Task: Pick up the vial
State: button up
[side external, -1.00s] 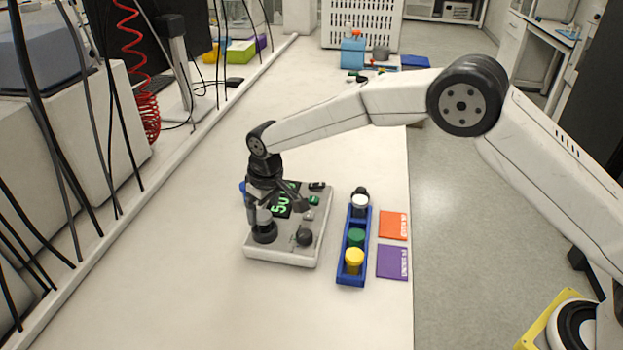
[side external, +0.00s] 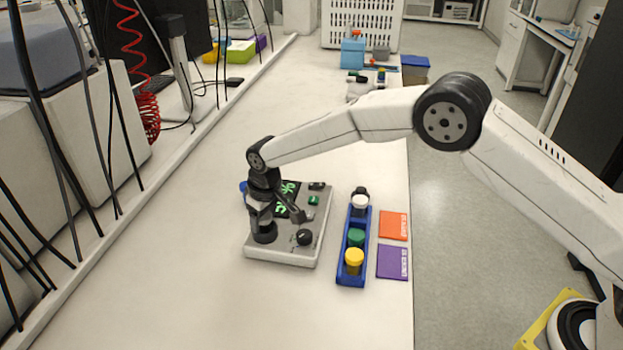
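Capped vials stand in a narrow blue rack (side external: 340,271): a white-capped vial (side external: 360,202) at the far end, a green-capped one (side external: 356,237) in the middle and a yellow-capped one (side external: 354,256) at the near end. Which of them is the vial meant, I cannot tell. My gripper (side external: 281,217) points down over the grey device (side external: 283,254), left of the rack. Its dark fingers look spread, with nothing visible between them. My gripper and wrist hide part of the device's top.
The device has a dark display (side external: 288,197) with green characters and black knobs (side external: 305,237). An orange card (side external: 393,225) and a purple card (side external: 392,262) lie right of the rack by the bench edge. The front bench is clear. Cables hang at left.

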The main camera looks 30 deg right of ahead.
grip_shut()
jog(key=shift+r, duration=0.2)
jog(key=shift+r, duration=0.55)
jog(key=s+d+r, duration=0.2)
jog(key=s+r, duration=0.3)
jog(key=s, duration=0.1)
jog(key=s+d+r, duration=0.2)
jog(key=s+r, duration=0.4)
jog(key=s, duration=0.1)
jog(key=shift+s+d+r, duration=0.15)
jog(key=shift+d+r, duration=0.1)
